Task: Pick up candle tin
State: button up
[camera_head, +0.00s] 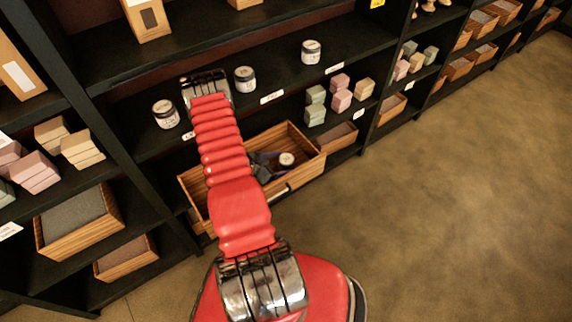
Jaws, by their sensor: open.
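A small candle tin (286,160) with a pale lid and a dark body is low inside the wooden drawer-like box (305,146) on the lower shelf. My gripper (274,163), dark grey, is down in the box just left of this tin. It is open. Part of it is hidden behind my red arm, and I cannot tell whether the tin is between the fingers or touches them. Three similar tins stand upright on the shelf above: a left tin (165,114), a middle tin (245,79) and a right tin (311,52).
The black shelf (365,40) runs above the box. More boxes (80,222) and soap blocks (34,171) fill the left shelves. The floor (450,190) at right is clear.

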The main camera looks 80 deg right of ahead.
aim_at(282, 161)
jog(key=shift+c, duration=0.4)
jog(key=c, duration=1.1)
jog(key=shift+r, duration=0.1)
jog(key=shift+r, duration=4.95)
jog(key=shift+c, duration=0.2)
